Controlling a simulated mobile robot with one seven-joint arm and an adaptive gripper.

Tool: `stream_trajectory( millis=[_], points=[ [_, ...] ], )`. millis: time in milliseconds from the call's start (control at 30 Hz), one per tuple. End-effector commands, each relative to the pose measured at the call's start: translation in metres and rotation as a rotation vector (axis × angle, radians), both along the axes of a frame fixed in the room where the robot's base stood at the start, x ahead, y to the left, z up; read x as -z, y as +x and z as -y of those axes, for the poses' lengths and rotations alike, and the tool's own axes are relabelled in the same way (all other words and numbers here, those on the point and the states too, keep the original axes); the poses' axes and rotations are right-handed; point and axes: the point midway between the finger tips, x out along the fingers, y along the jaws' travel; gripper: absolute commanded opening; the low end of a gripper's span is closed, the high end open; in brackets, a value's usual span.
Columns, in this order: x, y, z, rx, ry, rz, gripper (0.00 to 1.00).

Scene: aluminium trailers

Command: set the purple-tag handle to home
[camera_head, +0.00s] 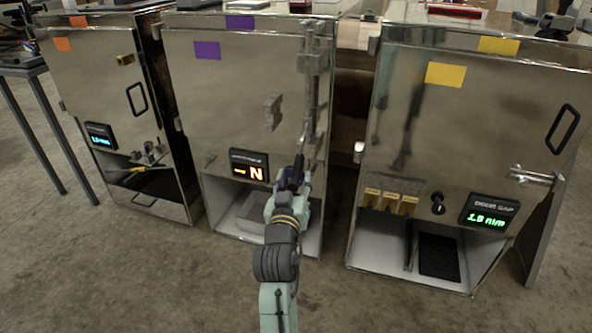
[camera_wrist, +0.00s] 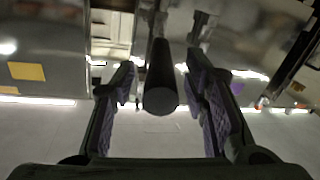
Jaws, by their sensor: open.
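The purple-tag trailer (camera_head: 235,100) stands in the middle of the head view, with two purple tags (camera_head: 208,50) on it. A metal bar mechanism (camera_head: 313,75) runs down the right side of its door. A display (camera_head: 249,166) below shows an orange N. My gripper (camera_head: 291,178) is in front of its lower right part and covers what lies behind it. In the wrist view, my gripper (camera_wrist: 160,72) is open, its fingers on either side of a dark round-ended handle (camera_wrist: 160,92). Gaps show on both sides of the handle. A purple tag (camera_wrist: 262,110) shows at the right.
An orange-tag trailer (camera_head: 100,85) stands at the left and a yellow-tag trailer (camera_head: 465,130) at the right. The yellow-tag one has a green display (camera_head: 488,213) and a side latch (camera_head: 532,177). The concrete floor (camera_head: 130,270) in front is clear.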

Motion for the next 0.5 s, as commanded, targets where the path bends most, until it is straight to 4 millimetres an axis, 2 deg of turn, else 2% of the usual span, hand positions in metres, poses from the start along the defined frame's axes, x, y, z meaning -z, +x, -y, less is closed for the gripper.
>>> stream_trajectory(
  millis=[100,200,500],
  points=[
    [-0.002,0.018,0.003,0.0,0.001,0.001,0.41],
    [-0.001,0.026,0.004,0.0,0.001,0.0,0.41],
    [0.0,0.032,0.004,-0.001,0.001,0.001,0.41]
  ],
)
